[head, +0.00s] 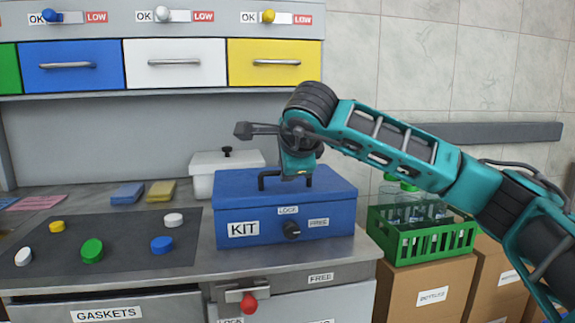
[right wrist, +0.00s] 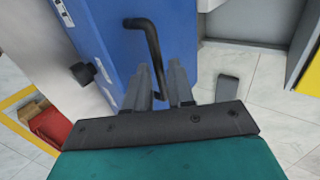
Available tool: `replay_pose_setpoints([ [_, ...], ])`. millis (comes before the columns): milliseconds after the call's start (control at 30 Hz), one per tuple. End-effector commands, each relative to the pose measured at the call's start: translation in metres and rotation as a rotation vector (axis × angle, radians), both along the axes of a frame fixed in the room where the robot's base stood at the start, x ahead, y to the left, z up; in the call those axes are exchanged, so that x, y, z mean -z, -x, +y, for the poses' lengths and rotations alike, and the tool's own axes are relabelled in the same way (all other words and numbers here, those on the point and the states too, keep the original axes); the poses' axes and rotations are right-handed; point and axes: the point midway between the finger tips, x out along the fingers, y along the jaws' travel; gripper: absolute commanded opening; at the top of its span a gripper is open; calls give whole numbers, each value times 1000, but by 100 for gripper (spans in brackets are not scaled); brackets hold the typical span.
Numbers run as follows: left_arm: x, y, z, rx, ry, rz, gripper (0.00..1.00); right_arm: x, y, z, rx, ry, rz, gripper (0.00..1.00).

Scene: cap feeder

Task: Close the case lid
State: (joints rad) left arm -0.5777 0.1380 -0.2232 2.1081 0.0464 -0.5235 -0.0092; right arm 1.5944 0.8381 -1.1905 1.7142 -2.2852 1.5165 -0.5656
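The blue case (head: 265,215) marked KIT stands on the grey counter. Its lid (head: 235,182) looks down flat on the body, with no gap that I can make out. A black handle (head: 263,178) rises from the lid; it also shows in the right wrist view (right wrist: 152,40). My right gripper (right wrist: 160,75) is at the handle, with one finger on each side of the bar. Whether the fingers press on it is unclear. A black knob (head: 291,230) is on the case front, with LOCK and FREE labels. My left gripper is out of view.
A white lidded box (head: 210,178) stands behind the case. A dark mat (head: 125,235) with several coloured caps lies left of it. A green crate (head: 420,245) of bottles stands at the right on cardboard boxes. Coloured drawers (head: 175,75) are above.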

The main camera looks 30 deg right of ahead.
Motion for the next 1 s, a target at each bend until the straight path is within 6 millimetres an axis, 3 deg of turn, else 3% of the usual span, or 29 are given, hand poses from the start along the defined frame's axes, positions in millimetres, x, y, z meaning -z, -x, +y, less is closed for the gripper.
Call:
replay_pose_setpoints([
  [267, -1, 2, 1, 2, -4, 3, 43, -15, 13, 4, -2, 0, -6, 23],
  [700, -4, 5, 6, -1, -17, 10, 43, -71, 81, 21, -1, 1, -3, 23],
  [1000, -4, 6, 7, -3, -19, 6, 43, -81, 96, 25, 0, 0, 0, 23],
])
